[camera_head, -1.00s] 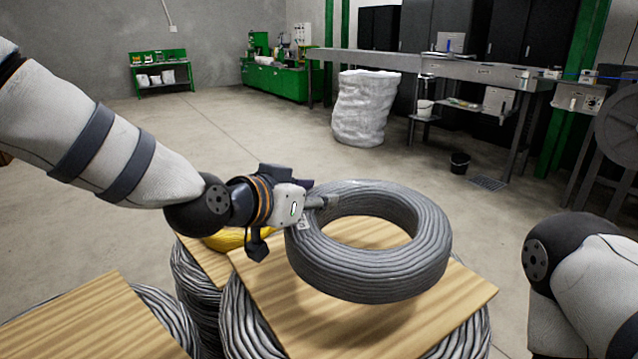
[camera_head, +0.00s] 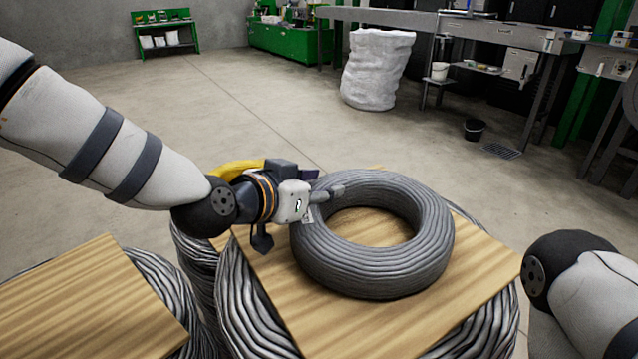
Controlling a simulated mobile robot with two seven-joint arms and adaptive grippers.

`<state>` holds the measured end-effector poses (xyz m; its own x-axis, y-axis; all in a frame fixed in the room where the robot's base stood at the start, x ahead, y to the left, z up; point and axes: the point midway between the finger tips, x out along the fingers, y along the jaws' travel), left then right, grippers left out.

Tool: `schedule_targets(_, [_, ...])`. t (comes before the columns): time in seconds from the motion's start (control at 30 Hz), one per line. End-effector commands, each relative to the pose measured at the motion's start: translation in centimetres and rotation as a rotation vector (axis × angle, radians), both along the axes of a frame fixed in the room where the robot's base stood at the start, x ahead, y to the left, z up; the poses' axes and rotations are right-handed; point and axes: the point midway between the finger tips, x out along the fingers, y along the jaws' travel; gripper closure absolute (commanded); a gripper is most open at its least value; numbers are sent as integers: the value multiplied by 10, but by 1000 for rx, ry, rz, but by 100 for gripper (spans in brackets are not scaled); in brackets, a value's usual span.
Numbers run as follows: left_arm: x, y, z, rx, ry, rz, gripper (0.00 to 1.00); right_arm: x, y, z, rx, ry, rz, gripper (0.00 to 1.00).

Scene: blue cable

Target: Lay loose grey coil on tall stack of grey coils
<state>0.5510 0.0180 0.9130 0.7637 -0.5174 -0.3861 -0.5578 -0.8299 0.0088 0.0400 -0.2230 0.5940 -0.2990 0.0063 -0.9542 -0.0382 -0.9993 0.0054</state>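The loose grey coil (camera_head: 375,262) lies flat, level with and over the wooden board (camera_head: 458,275) on top of the stack of grey coils (camera_head: 245,300). It appears to rest on the board or hang just above it; I cannot tell exactly. My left gripper (camera_head: 328,193) is at the coil's upper left rim, with one finger over the ring's top. It looks shut on the coil's ring; the other finger is hidden. My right arm (camera_head: 570,275) shows at the right edge, but its gripper is out of view.
Another board-topped coil stack (camera_head: 90,300) stands at the lower left. A yellow coil (camera_head: 235,168) shows behind my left wrist. A white sack (camera_head: 376,70), a black bucket (camera_head: 474,130) and a metal bench (camera_head: 450,28) stand farther back. The floor between is clear.

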Motion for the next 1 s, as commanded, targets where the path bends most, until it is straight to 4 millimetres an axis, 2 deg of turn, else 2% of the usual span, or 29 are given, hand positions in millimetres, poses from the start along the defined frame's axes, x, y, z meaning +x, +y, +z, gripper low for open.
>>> schedule_targets(0.43, [-4, 4, 7, -1, -5, 2, 46, 2, 0, 2, 0, -8, 0, 60])
schedule_targets(0.8, [-66, 45, 42, -3, -11, 2, 46, 22, 0, 22, 1, -78, -2, 60])
schedule_targets(1.0, [-88, 59, 50, -2, -8, 1, 46, 29, 0, 29, 1, -101, -1, 60])
